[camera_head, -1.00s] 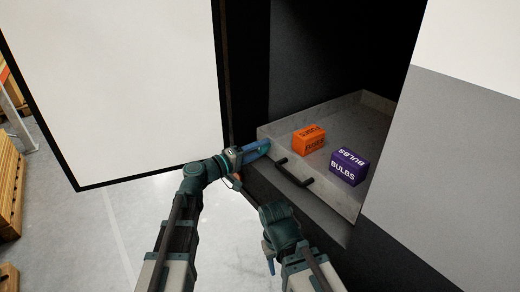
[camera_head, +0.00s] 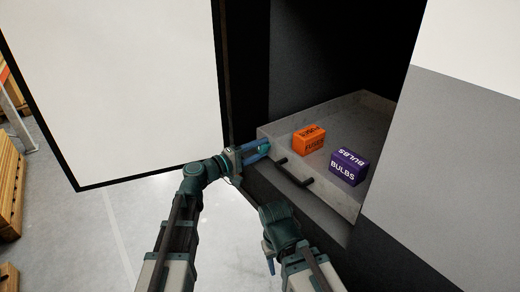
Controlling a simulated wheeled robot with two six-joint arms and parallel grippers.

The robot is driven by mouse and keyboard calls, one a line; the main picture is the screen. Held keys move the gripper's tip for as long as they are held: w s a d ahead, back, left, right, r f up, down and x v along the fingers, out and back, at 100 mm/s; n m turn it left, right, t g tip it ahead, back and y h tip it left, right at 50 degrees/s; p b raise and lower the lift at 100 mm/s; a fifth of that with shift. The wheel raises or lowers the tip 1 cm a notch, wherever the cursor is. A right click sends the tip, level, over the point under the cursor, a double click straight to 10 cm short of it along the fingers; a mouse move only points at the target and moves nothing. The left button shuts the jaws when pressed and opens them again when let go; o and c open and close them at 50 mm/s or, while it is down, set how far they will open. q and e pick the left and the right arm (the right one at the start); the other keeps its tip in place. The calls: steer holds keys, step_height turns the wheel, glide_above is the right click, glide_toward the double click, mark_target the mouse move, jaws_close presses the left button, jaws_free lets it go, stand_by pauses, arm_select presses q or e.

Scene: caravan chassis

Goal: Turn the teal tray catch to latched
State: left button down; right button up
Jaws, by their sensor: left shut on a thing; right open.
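My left gripper (camera_head: 262,149) is at the left front corner of the grey tray (camera_head: 352,194), just left of the tray's black handle (camera_head: 291,173). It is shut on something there. A little teal-blue shows between its fingers, but the teal catch itself is mostly hidden, and I cannot tell its angle. My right gripper (camera_head: 270,258) is lower, in front of the dark sill, pointing down and away from the tray. It is open and small in view.
An orange fuse box (camera_head: 309,139) and a purple bulbs box (camera_head: 348,167) stand in the tray. A white door panel (camera_head: 120,90) hangs open at the left. A grey and white wall (camera_head: 455,165) bounds the right. Open floor (camera_head: 95,240) lies at lower left.

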arm_select(q)
steer(key=shift+c, duration=1.7)
jaws_free()
steer(key=v, duration=1.4)
steer(key=s+d+f+m+g+y, duration=0.25)
steer(key=s+d+f+g, duration=0.2)
steer(key=f, duration=0.25)
steer(key=s+d+f+m+g+y, duration=0.2)
steer(key=s+d+f+m+g, duration=0.15)
steer(key=d+f, duration=0.25)
steer(key=s+a+f+m+g+y, duration=0.3)
steer(key=s+a+f+m+y, duration=0.2)
steer(key=s+f+y, duration=0.5)
step_height(320, 180, up, 17)
steer(key=y+p, duration=0.1)
steer(key=p, duration=1.4)
steer(key=shift+s+a+p, duration=0.2)
steer(key=shift+s+p, duration=0.1)
steer(key=shift+p, duration=0.1)
